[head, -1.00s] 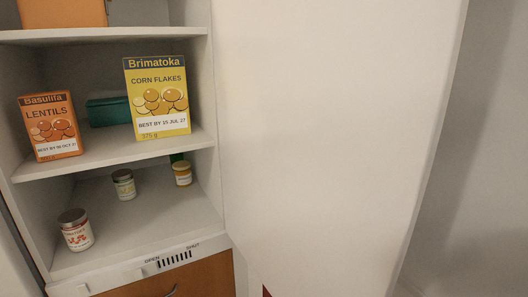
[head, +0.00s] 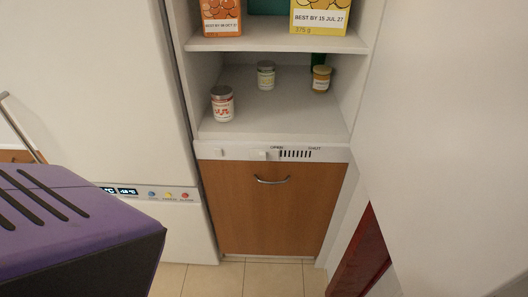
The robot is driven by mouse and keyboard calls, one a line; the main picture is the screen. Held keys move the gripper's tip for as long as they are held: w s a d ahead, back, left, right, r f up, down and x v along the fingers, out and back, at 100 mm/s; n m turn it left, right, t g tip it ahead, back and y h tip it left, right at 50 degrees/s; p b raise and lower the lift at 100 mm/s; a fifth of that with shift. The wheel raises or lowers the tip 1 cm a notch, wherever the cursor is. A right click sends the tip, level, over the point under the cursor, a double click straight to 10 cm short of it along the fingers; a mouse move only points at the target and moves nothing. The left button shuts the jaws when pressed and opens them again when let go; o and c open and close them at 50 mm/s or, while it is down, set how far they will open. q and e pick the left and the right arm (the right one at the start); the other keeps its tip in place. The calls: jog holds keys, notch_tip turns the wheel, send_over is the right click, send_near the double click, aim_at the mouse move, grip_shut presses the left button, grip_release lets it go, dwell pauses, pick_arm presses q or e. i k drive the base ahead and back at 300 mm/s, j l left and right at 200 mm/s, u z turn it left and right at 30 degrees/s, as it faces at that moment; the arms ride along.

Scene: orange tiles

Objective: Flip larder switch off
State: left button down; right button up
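The larder is an open white shelf unit with a wooden drawer front (head: 275,205) below it. A white control strip (head: 335,154) runs between the bottom shelf and the drawer front. A small white switch (head: 219,152) sits near the strip's left end; its on or off position is too small to read. Right of it is a slider knob (head: 269,155) beside a dark slotted vent (head: 296,154), marked OPEN on the left and SHUT on the right. The knob stands at the OPEN end. Neither of my grippers shows.
Jars stand on the bottom shelf: one red-labelled (head: 222,104), one pale (head: 266,75), one yellow (head: 321,79). Lentils (head: 221,18) and corn flakes (head: 318,17) boxes are above. A white appliance with a lit panel (head: 150,193) stands left; a white door (head: 450,130) is right. Tiled floor (head: 240,280) shows below.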

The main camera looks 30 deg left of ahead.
aim_at(218, 152)
jog(key=u, duration=1.45)
jog(key=l+z, duration=0.35)
